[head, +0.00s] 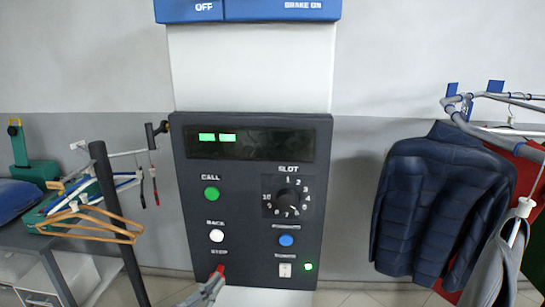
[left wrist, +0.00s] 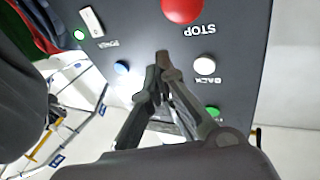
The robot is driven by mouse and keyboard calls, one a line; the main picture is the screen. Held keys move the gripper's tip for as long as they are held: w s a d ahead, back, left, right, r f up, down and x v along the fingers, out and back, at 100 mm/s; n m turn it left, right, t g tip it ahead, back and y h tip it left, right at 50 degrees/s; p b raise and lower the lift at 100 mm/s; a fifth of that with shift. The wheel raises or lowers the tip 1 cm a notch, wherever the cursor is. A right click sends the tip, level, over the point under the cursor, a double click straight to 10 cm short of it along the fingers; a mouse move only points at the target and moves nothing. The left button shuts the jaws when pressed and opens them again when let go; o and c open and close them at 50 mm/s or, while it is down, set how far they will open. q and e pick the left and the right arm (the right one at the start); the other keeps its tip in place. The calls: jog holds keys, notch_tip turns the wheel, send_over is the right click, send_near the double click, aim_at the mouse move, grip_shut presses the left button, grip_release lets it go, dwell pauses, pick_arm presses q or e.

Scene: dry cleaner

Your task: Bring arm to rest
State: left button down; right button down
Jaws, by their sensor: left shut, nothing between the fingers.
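My left gripper (head: 212,284) is low in the head view, in front of the lower left of a dark control panel (head: 240,230). Its tips are beside the red STOP button (head: 219,270), which the gripper partly covers. In the left wrist view the left gripper (left wrist: 163,58) is shut and empty, with its tips pointing at the panel face. The red STOP button (left wrist: 182,8) lies beyond the tips, and the white BACK button (left wrist: 204,65) is to their right. I cannot tell whether the tips touch the panel. My right gripper is not in view.
The panel also has a green CALL button (head: 211,194), a SLOT dial (head: 287,200) and a lit display (head: 250,142). A garment rail with a navy puffer jacket (head: 440,200) is at the right. A dark post (head: 118,220) and wooden hangers (head: 95,222) stand at the left.

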pick_arm(q)
jog(key=s+f+n+g+y, duration=0.35)
jog(key=s+f+y, duration=0.2)
jog(key=f, duration=0.25)
jog(key=s+a+f+g+y, duration=0.15)
jog(key=s+g, duration=0.25)
jog(key=s, duration=0.4)
jog(key=s+a+f+n+g+y, duration=0.1)
jog(key=s+a+f+g, duration=0.15)
jog(key=s, duration=0.55)
jog(key=s+a+f+g+y, duration=0.1)
jog(key=s+f+g, duration=0.25)
jog(key=s, duration=0.45)
notch_tip(320, 180, down, 27)
jog(key=s+g+b, duration=0.1)
jog(key=g+b, duration=0.1)
jog(key=b, duration=0.1)
jog(key=s+a+f+g+b, duration=0.1)
jog(key=s+a+f+b, duration=0.1)
jog(key=s+f, duration=1.5)
notch_tip(320, 180, down, 3)
jog(key=shift+s+a+f, duration=0.1)
jog(key=shift+s+a, duration=0.2)
jog(key=shift+a, duration=0.1)
